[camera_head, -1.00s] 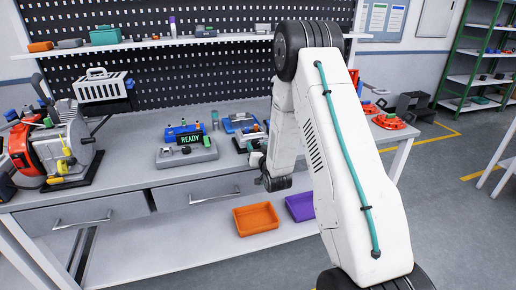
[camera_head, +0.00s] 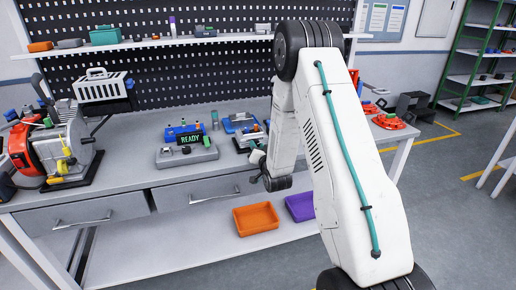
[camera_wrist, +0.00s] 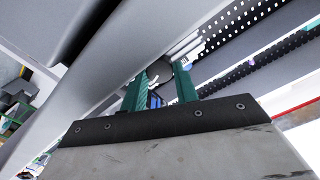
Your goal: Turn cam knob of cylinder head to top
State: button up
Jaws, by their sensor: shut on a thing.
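In the wrist view, my gripper (camera_wrist: 160,82) has its two green fingers on either side of a dark round knob (camera_wrist: 159,70) with a pale mark on its face. The fingers are shut on it. The way the mark points is hard to read.
On the bench (camera_head: 125,150) stand a grey fixture with a READY display (camera_head: 190,140) and an orange-and-grey machine (camera_head: 50,150) at left. Red parts (camera_head: 388,122) lie at right. An orange tray (camera_head: 256,218) and a purple tray (camera_head: 300,206) sit on the lower shelf.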

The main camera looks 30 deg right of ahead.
jog(key=o, duration=1)
jog(key=shift+v, duration=3.9)
